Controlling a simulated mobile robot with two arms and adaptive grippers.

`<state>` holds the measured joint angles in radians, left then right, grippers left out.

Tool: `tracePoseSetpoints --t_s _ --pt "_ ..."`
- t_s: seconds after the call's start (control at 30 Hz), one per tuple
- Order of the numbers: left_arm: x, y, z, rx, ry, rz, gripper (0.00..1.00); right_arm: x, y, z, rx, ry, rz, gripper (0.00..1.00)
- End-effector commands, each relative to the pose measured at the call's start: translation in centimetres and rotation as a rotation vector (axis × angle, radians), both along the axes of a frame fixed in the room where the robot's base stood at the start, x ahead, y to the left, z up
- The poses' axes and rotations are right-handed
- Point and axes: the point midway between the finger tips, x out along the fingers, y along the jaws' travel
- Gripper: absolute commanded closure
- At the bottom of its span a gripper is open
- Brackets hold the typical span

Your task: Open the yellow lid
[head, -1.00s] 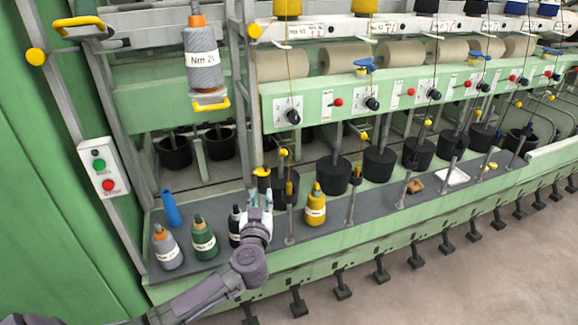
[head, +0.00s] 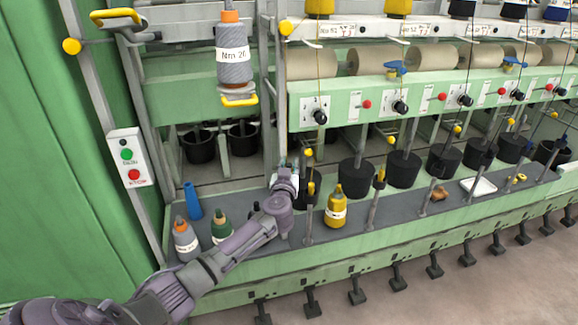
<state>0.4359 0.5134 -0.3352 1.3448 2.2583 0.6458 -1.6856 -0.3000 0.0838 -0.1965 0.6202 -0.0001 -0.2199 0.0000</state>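My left gripper (head: 287,165) points away from me over the grey shelf (head: 385,212), in front of the black pots. A yellow lid on a dark pot, seen one second ago, does not show now. My gripper and wrist cover that area. I cannot see whether the fingers are open, or whether they touch the lid. A yellow cone-shaped bottle (head: 336,212) with a white label stands upright to the right of my wrist, apart from it. My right gripper is not in view.
A grey bottle (head: 186,242), a green bottle (head: 221,229) and a blue tube (head: 193,202) stand left of my forearm. Thin metal posts (head: 308,215) rise along the shelf edge. A white tray (head: 478,186) lies further right.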

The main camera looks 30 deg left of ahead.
Motion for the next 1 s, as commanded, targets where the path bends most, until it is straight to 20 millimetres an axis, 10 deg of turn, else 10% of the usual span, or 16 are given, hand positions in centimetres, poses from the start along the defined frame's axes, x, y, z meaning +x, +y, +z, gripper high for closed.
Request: tracePoseSetpoints --t_s 0.33,0.5,1.0 --pt "0.30 0.12 0.03 0.000 0.000 -0.001 0.75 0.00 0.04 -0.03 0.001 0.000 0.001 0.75" --pt "0.29 0.12 0.02 0.000 0.000 -0.001 1.00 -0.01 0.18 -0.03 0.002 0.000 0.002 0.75" --pt "0.06 0.21 0.10 -0.061 -0.069 -0.001 1.00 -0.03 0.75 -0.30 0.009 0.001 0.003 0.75"
